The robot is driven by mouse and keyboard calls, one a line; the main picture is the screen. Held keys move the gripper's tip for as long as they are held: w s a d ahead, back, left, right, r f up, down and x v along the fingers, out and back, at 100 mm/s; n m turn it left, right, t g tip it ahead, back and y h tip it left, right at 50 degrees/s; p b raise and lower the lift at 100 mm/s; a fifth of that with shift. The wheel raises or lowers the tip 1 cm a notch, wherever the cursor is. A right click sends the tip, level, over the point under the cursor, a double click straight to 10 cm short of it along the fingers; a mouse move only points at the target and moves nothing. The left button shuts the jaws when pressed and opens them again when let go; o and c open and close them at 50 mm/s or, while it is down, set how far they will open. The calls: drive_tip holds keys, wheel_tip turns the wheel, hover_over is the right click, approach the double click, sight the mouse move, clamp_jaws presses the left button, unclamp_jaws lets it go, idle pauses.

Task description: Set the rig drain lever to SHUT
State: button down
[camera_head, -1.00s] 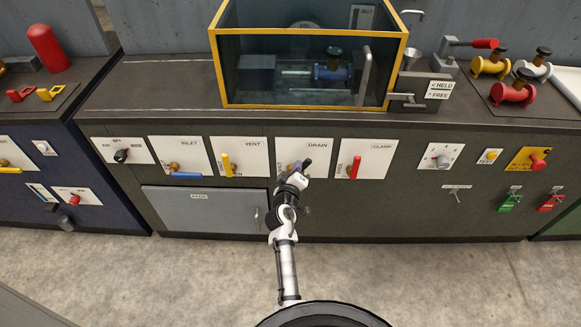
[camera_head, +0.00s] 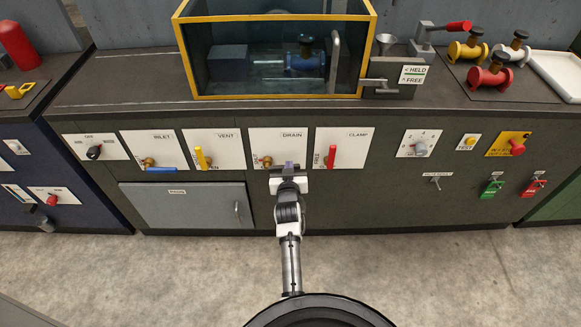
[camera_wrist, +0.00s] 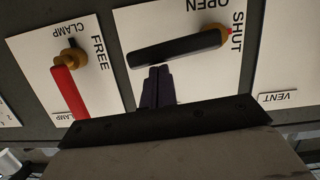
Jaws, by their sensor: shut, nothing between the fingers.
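The DRAIN plate (camera_head: 285,147) is a white panel on the bench front, between VENT and CLAMP. In the wrist view, its black lever (camera_wrist: 175,48) runs left from a brass pivot (camera_wrist: 213,33), slightly tilted. OPEN is printed above the pivot and SHUT to its right, with the lettering upside down or sideways. In the head view the brass pivot (camera_head: 266,160) shows, but my gripper largely hides the lever. My gripper (camera_head: 288,166) is shut and empty at the plate. In the wrist view its fingertips (camera_wrist: 158,72) are just below the lever's middle; I cannot tell if they touch.
The red CLAMP lever (camera_head: 332,157) is close on the right, and the yellow VENT lever (camera_head: 201,158) and blue INLET lever (camera_head: 161,170) are on the left. A grey hatch (camera_head: 180,206) is below. A yellow-framed glass box (camera_head: 275,97) stands on the bench top.

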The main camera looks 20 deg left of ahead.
drive_tip(key=shift+d+f, duration=0.15)
drive_tip(key=shift+f, duration=0.25)
drive_tip(key=shift+b, duration=0.3)
drive_tip(key=shift+w, duration=0.1)
drive_tip(key=s+d+r, duration=0.2)
drive_tip(key=s+r, duration=0.4)
drive_tip(key=s, duration=0.3)
drive_tip(key=shift+s+d+r+p, duration=0.2)
drive_tip(key=shift+d+p, duration=0.15)
drive_tip(key=shift+p, duration=0.05)
idle(0.3)
